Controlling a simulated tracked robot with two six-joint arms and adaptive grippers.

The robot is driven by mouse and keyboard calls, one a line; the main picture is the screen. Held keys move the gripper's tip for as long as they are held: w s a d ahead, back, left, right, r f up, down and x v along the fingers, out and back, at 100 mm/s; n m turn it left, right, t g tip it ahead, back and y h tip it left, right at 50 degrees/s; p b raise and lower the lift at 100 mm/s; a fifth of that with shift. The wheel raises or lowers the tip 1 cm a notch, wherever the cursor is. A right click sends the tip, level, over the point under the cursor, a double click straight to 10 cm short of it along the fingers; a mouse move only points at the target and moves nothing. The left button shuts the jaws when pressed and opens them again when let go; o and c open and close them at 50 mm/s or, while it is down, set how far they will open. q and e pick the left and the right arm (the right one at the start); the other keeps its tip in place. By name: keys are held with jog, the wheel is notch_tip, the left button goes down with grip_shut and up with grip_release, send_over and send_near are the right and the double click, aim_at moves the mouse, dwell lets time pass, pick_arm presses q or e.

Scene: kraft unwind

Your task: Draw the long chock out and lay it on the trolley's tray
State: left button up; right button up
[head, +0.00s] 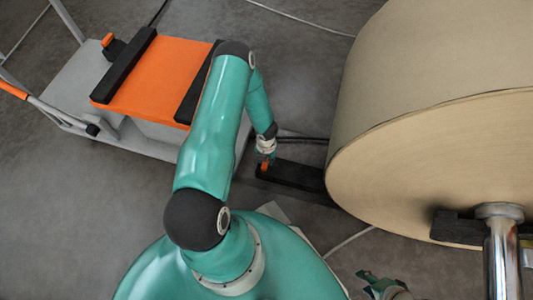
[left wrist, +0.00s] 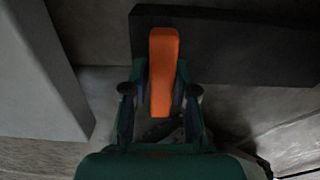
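The long chock (head: 297,176) is a black bar on the floor at the left foot of the big kraft roll (head: 430,160). Its right end meets the roll's edge in the picture; contact cannot be told. Its orange handle (left wrist: 163,70) stands between the fingers of my left gripper (left wrist: 161,95), which look closed against its sides. In the head view the left gripper (head: 266,158) is at the chock's left end. The trolley's orange tray (head: 155,80) lies at the upper left, empty between black side bars. My right gripper (head: 382,286) is at the bottom edge, partly cut off.
A small black block with an orange handle (head: 108,42) sits on the trolley beside the tray. Another black block (head: 452,228) and a metal shaft (head: 500,250) are at the roll's face. Cables lie on the floor. Floor between trolley and roll is mostly free.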

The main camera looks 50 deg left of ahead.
pick_arm(q)
jog(key=o, duration=0.3)
notch_tip(320, 180, up, 12)
dwell(0.6)
dwell(0.4)
